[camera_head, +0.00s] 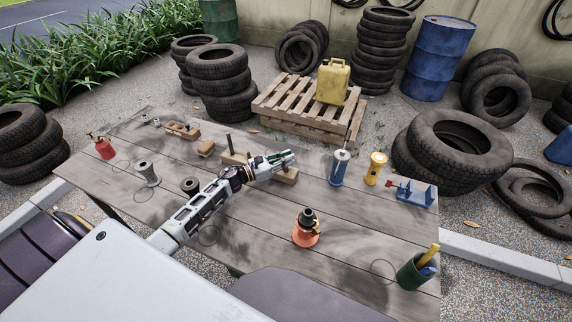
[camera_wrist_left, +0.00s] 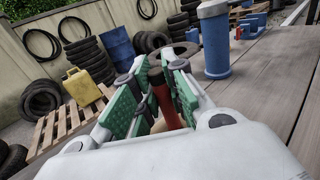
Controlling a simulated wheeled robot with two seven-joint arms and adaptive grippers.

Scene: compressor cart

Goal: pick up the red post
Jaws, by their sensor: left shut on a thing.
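The red post (camera_wrist_left: 163,103) stands between the green-padded fingers of my left gripper (camera_wrist_left: 155,95) in the left wrist view. The gripper is shut on it. In the head view my left gripper (camera_head: 280,160) is over the wooden block (camera_head: 240,158) on the table, and it hides most of the post. A dark upright post (camera_head: 229,143) stands at the block's left part, apart from the gripper. I cannot tell whether the red post still touches the block. My right gripper is not in view.
On the table (camera_head: 250,225), a blue cylinder (camera_head: 338,169), a yellow flashlight (camera_head: 376,168) and a blue holder (camera_head: 412,193) stand to the right. An orange cone-like item (camera_head: 305,232) and a green cup (camera_head: 412,274) are nearer. A grey spool (camera_head: 147,173) is left.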

